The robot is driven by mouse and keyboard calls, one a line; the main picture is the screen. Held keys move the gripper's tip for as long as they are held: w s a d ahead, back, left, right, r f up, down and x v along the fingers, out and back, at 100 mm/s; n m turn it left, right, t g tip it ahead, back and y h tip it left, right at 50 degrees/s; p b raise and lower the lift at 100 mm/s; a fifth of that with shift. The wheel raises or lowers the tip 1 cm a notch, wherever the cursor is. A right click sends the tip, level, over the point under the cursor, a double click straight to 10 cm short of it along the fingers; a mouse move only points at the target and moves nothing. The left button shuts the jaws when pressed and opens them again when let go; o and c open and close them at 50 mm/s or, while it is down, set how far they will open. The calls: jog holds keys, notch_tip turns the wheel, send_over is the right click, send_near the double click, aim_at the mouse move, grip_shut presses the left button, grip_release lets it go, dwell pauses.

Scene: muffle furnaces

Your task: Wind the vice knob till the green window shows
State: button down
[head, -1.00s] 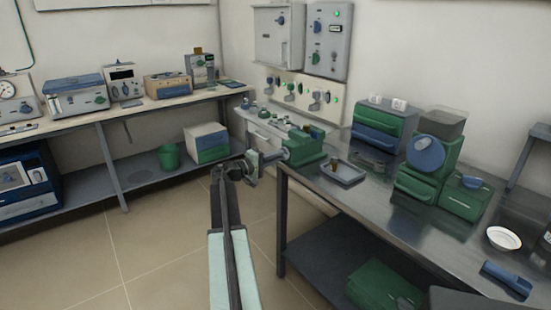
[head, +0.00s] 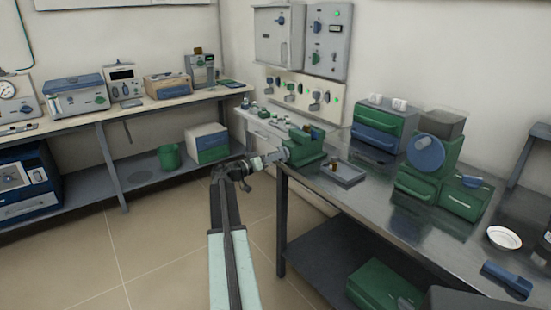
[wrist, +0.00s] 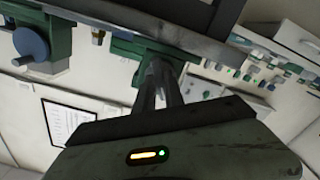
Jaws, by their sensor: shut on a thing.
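The green vice (head: 306,149) sits at the left corner of the metal bench, with its grey knob end (head: 284,155) facing my arm. My gripper (head: 274,158) reaches the knob from the left and is shut on it. In the wrist view the two dark fingers of my gripper (wrist: 161,75) close together against the green vice body (wrist: 135,48). The knob is mostly hidden between the fingers there. I cannot make out a green window on the vice in either view.
A grey tray (head: 344,173) with a small brown piece lies right of the vice. A green machine with a blue disc (head: 426,154) and green-blue drawers (head: 384,127) stand farther right. Switches (head: 315,100) line the wall behind. The floor left of the bench is clear.

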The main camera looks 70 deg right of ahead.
jog(key=shift+w+d+m, duration=0.1)
jog(key=shift+w+m, duration=0.05)
jog(key=shift+m, duration=3.5)
jog(key=shift+w+d+m, duration=0.1)
jog(key=shift+w+m, duration=0.05)
jog(key=shift+m, duration=3.5)
jog(key=c, duration=1.4)
grip_release()
jog(key=shift+c, duration=0.2)
